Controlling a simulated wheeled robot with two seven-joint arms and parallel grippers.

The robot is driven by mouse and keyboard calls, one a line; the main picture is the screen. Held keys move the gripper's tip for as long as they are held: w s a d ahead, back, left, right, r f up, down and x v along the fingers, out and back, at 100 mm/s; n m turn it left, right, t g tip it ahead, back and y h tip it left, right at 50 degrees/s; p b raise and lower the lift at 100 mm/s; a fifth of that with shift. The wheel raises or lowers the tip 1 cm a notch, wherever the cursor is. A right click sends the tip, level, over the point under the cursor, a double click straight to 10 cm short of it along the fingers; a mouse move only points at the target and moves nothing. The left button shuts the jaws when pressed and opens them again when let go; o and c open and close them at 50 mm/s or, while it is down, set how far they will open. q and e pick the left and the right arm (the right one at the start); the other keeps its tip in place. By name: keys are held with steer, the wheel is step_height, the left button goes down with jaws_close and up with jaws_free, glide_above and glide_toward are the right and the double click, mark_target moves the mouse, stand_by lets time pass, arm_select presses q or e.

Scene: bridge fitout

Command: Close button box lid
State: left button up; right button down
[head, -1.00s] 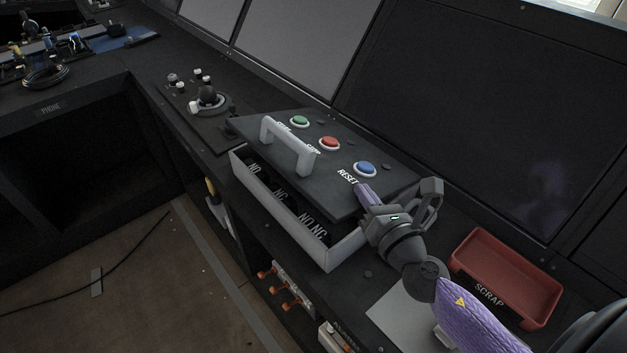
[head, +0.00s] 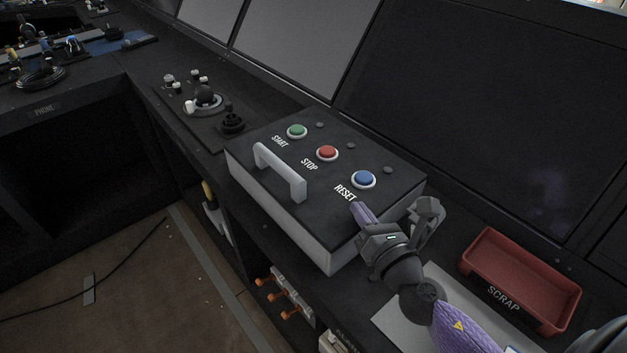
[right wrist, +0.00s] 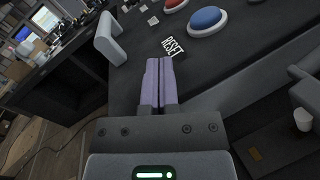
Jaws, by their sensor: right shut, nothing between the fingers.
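The button box (head: 300,230) stands on the console with its dark lid (head: 285,155) down flat on the light grey walls; no gap shows. The lid carries a green START button (head: 297,131), a red STOP button (head: 327,153), a blue RESET button (head: 363,179) and a grey handle (head: 279,172). My right gripper (head: 359,212) is shut and empty, its purple fingertips at the lid's near right part by the RESET label. In the right wrist view the shut fingers (right wrist: 157,66) lie over the lid beside the RESET label; contact is hard to tell. My left gripper is not in view.
A red SCRAP tray (head: 522,280) sits on the console to the right of my right arm. A joystick panel (head: 203,99) stands beyond the box's left end. Dark screens (head: 480,100) rise behind. Open shelves lie below the console's front edge.

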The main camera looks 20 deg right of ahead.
step_height(320, 180, up, 2)
steer(key=shift+r+p, duration=0.1)
steer(key=shift+p, duration=0.65)
arm_select(q)
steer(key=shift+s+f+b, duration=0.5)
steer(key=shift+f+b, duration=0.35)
steer(key=shift+b, duration=1.1)
arm_select(e)
steer(key=s+d, duration=0.2)
steer(key=s, duration=0.4)
steer(key=shift+s+f, duration=0.2)
steer(key=shift+s, duration=0.15)
